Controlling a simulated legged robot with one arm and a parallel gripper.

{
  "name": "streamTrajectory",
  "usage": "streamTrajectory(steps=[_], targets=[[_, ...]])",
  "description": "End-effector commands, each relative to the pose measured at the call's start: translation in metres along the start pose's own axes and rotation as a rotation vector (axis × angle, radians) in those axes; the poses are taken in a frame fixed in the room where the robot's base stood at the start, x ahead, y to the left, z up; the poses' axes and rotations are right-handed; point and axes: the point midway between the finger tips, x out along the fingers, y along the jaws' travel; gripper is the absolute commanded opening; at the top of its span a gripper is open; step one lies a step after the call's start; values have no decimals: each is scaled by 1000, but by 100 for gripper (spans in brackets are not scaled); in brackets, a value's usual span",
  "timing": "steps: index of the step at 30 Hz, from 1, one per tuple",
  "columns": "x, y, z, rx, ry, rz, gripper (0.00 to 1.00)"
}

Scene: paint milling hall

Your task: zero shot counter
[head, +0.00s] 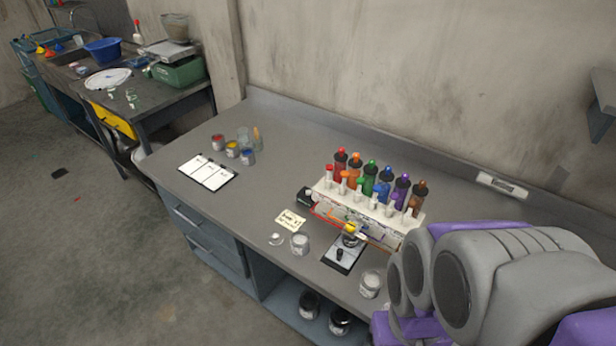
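No thing in the head view can be surely read as the shot counter. A small dark box (306,197) sits at the left end of a white rack (372,207) on the grey bench (290,130). In front of the rack lies a black-edged plate (343,254) with a dark knob-like part on it. A small yellow-topped piece (350,228) shows at the plate's back edge. Any digits or buttons are too small to tell. My grey and purple arm fills the lower right and hides part of the bench. My gripper is not seen.
Several coloured bottles (371,176) stand behind the rack. A note (291,219), a glass jar (300,243) and another jar (370,283) are near the front edge. A white chart (208,173) and small paint pots (232,149) lie left. Bare bench lies between.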

Motion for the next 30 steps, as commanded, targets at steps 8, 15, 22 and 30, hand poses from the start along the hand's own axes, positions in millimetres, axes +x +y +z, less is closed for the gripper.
streamTrajectory(steps=[8,15,22,30], targets=[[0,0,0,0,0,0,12],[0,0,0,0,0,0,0],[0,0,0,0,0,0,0],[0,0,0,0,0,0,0]])
